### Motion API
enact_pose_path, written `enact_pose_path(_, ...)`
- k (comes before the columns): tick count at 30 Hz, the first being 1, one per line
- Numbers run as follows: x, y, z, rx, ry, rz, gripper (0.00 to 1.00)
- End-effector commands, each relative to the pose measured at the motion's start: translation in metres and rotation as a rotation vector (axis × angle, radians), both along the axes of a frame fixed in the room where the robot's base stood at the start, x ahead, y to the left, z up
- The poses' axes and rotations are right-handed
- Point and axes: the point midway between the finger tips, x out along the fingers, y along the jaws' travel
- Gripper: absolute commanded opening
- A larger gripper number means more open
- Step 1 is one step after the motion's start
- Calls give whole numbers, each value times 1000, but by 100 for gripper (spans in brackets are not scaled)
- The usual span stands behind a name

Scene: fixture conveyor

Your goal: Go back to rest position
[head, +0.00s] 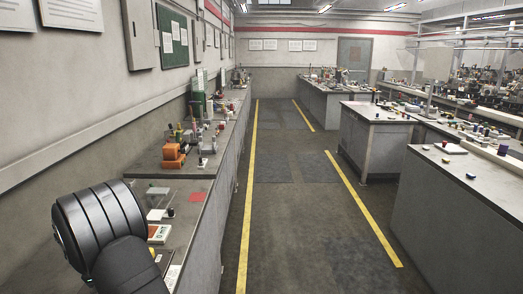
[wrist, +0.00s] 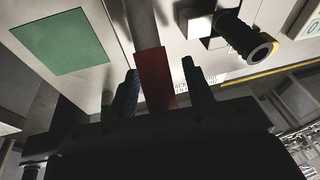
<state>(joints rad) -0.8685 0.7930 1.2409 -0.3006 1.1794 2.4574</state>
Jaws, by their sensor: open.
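My gripper (wrist: 160,66) shows in the wrist view with its two dark fingers spread apart. A red flat-looking piece (wrist: 154,78) appears in the gap between the fingers. Clear space shows on its right side, and I cannot tell its distance from the gripper. In the head view only a black rounded part of my arm shows at the lower left; my gripper is not visible there.
A grey bench (head: 178,233) along the left wall carries an orange device (head: 173,155), a red square (head: 190,197) and small items. The aisle (head: 300,220) between yellow lines is clear. The wrist view shows a green square (wrist: 65,42) and a black cylindrical part (wrist: 240,38).

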Motion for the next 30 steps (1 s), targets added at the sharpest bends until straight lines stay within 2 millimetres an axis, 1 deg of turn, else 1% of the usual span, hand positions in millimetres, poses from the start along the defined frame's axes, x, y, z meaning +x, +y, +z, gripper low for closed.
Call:
enact_pose_path(8,0,0,1,1,-1,0,47)
enact_pose_path(11,-1,2,6,1,-2,1,47)
enact_pose_path(13,-2,4,14,0,-2,0,47)
enact_pose_path(17,-6,9,35,2,-3,1,47)
enact_pose_path(30,-22,28,119,2,-2,2,47)
